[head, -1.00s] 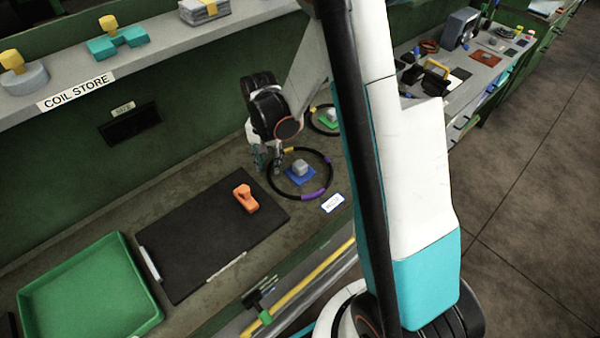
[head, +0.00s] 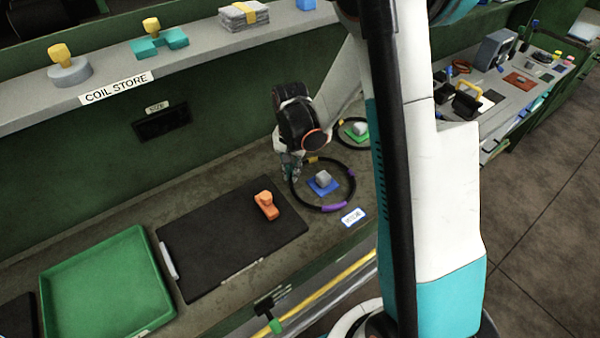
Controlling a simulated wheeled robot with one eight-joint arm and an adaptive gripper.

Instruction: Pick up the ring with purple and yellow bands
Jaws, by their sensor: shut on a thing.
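The ring with purple and yellow bands (head: 334,207) is a thin black hoop lying at bench level right of the dark mat. Its purple band faces the front and a yellow band is at the back. It surrounds a blue square base with a grey block (head: 323,178) on it. My gripper (head: 291,174) points down at the ring's left side and is shut on the ring there. The fingertips are small and partly dark, so the exact contact is hard to see. A second black ring (head: 367,144) lies behind to the right, around a green base, partly hidden by my arm.
An orange piece (head: 266,205) sits on the dark mat (head: 215,245). A green tray (head: 100,290) is at the left. A white label (head: 353,217) lies in front of the ring. The coil store shelf (head: 200,65) runs above the bench.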

